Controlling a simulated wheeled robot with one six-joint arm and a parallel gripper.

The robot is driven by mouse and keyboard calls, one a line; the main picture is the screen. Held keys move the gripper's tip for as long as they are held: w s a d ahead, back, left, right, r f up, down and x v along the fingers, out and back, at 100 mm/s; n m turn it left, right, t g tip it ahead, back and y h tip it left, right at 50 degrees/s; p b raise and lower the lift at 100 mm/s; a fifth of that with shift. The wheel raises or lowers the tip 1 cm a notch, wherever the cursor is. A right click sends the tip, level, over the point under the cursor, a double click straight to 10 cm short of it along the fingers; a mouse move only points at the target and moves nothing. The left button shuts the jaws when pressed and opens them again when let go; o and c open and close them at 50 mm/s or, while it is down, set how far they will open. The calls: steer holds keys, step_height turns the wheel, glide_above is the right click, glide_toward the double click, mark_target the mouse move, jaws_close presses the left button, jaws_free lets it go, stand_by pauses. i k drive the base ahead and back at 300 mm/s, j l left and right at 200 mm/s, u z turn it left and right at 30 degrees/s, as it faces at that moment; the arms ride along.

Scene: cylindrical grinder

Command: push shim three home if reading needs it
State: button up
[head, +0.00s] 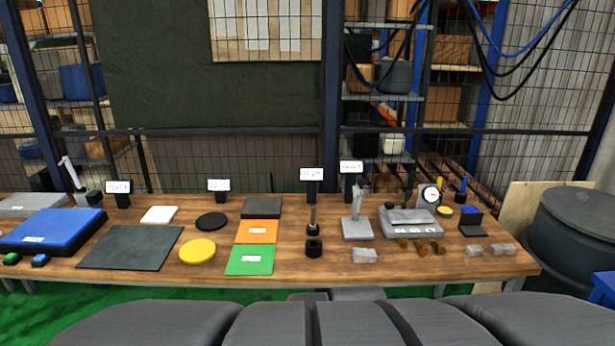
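A grey block fixture (398,217) sits on the right half of the wooden bench, with small pale markings along its front that I cannot read. Several small brass-brown pieces (421,248) stick out or lie along its front edge. I cannot tell which of them is shim three, or how far in any one sits. A round white dial gauge (430,194) stands at the back right of the block. Its face is too small for me to read the needle. My gripper is not in view.
A grey stand (357,228) is left of the fixture; pale blocks (365,256) (489,250) lie near the front edge. A dark post (312,220), green mat (250,260), yellow disc (197,251) and dark mat (130,247) are further left. A dark drum (583,225) stands beyond the bench's right end.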

mark_target(438, 249)
steer(key=z, duration=0.95)
